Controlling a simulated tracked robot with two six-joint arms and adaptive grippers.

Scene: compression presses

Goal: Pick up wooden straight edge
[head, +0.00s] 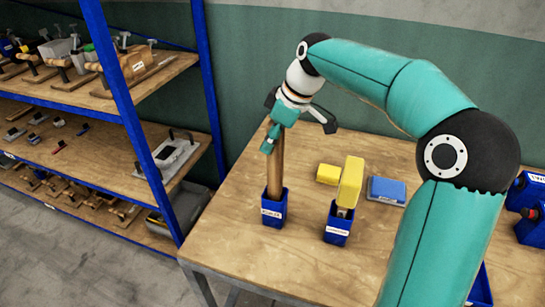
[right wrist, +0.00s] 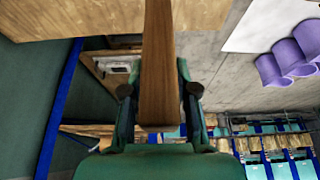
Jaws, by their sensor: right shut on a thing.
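The wooden straight edge (head: 275,165) stands upright on the table, its lower end in a labelled blue holder (head: 273,209). My right gripper (head: 272,139) is shut on its upper part from above. In the right wrist view the wooden straight edge (right wrist: 160,65) runs between the two fingers of my right gripper (right wrist: 157,92), which press on its sides. My left gripper does not show in either view.
A second blue holder (head: 338,226) with a yellow-topped tool (head: 350,182) stands to the right. A yellow block (head: 328,173) and a blue-grey box (head: 387,190) lie behind. Blue-framed shelves (head: 127,110) stand left of the table. The table's front is clear.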

